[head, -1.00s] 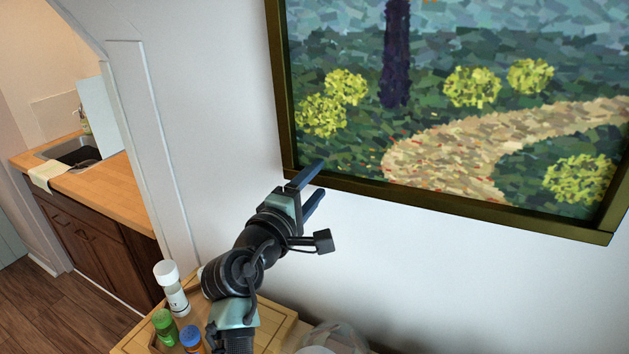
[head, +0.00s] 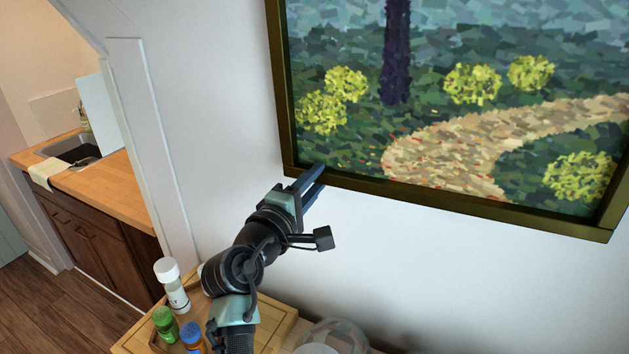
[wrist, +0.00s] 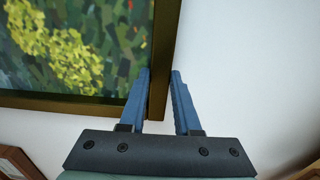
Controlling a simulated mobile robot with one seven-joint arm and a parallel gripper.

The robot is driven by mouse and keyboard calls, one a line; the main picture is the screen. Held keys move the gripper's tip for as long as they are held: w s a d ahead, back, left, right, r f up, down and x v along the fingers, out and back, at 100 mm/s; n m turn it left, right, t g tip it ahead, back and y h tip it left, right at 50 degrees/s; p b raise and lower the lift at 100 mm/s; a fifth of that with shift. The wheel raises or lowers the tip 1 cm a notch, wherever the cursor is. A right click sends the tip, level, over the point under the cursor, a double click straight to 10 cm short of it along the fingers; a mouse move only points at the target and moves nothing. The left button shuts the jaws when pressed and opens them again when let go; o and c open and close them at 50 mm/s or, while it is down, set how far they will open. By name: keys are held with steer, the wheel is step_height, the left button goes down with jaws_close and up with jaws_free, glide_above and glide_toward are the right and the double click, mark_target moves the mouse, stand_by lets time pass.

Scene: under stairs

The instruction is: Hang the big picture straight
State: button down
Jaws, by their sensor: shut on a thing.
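The big picture, a painted garden path with yellow bushes in a dark gold-brown frame (head: 450,203), hangs on the white wall at upper right in the head view. Its lower edge slopes down to the right there; with the slanted view I cannot tell how much is real tilt. My gripper (head: 315,172) is shut on the frame at its lower left corner. In the wrist view, my gripper (wrist: 160,75) has its fingers on either side of the frame's side bar (wrist: 163,50), near the bottom corner. The picture's top and its hanger are out of view.
A kitchen counter (head: 105,190) lies left, past the wall's edge.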

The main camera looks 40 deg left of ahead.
stand_by(0.8)
steer(key=shift+s+a+r+m+b, duration=0.2)
steer(key=shift+a+r+b, duration=0.1)
steer(key=shift+a, duration=0.4)
steer(key=shift+s+a+r+m+b, duration=0.2)
steer(key=shift+a+b, duration=0.1)
steer(key=shift+a, duration=0.35)
steer(key=c, duration=0.6)
jaws_free()
steer(key=b+v, duration=0.4)
steer(key=v, duration=0.9)
steer(key=shift+f, duration=0.1)
